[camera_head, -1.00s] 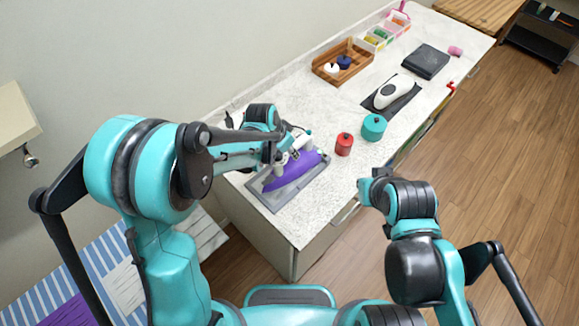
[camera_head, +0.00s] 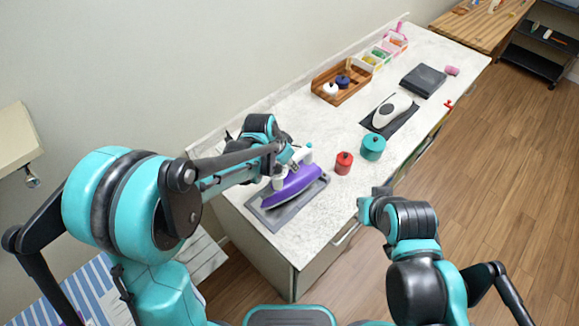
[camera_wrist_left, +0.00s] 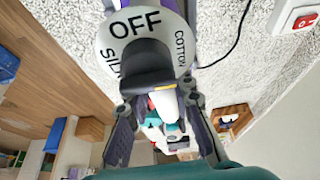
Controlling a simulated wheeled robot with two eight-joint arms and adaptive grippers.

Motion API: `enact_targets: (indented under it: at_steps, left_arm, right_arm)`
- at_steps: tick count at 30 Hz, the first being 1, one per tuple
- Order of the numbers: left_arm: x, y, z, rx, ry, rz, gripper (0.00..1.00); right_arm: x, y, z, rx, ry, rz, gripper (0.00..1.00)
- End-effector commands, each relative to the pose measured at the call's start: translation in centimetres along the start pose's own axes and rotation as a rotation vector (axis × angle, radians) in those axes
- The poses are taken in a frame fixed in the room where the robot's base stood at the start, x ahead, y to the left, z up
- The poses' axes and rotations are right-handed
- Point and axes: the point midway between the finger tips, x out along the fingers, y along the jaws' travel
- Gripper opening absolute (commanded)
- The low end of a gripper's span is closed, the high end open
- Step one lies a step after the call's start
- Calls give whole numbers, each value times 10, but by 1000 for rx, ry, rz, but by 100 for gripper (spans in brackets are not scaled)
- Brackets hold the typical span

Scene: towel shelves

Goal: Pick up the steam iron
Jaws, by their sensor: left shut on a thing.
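The purple and white steam iron (camera_head: 291,186) is over a grey rest mat (camera_head: 269,222) on the near end of the white counter. I cannot tell whether its sole touches the mat. My left gripper (camera_head: 288,163) is at the iron's handle, its grip partly hidden by my arm. In the left wrist view its two fingers (camera_wrist_left: 164,135) are on either side of the handle, below the iron's dial (camera_wrist_left: 140,28) marked OFF, SILK and COTTON. My right gripper (camera_head: 372,202) is beside the counter's front edge, away from the iron; its fingers are unclear.
A red pot (camera_head: 343,163) and a teal pot (camera_head: 373,147) stand right of the iron. A red switch (camera_wrist_left: 304,20) shows in the wrist view.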

Motion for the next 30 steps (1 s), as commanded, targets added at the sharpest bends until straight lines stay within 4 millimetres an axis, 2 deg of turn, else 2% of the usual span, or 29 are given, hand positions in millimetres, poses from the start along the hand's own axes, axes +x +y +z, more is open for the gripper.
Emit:
enact_targets:
  at_steps: [2,11,21,30]
  left_arm:
    - [-8,1,-3,0,1,0,0]
    - [-17,27,-28,4,2,1,0]
    - [-36,76,-73,4,1,1,0]
    - [-43,94,-91,1,1,0,0]
  right_arm:
    - [-2,0,-1,0,0,0,0]
    - [-4,0,-3,0,0,0,0]
    - [-8,0,-6,0,0,0,0]
    - [-9,0,-6,0,0,0,0]
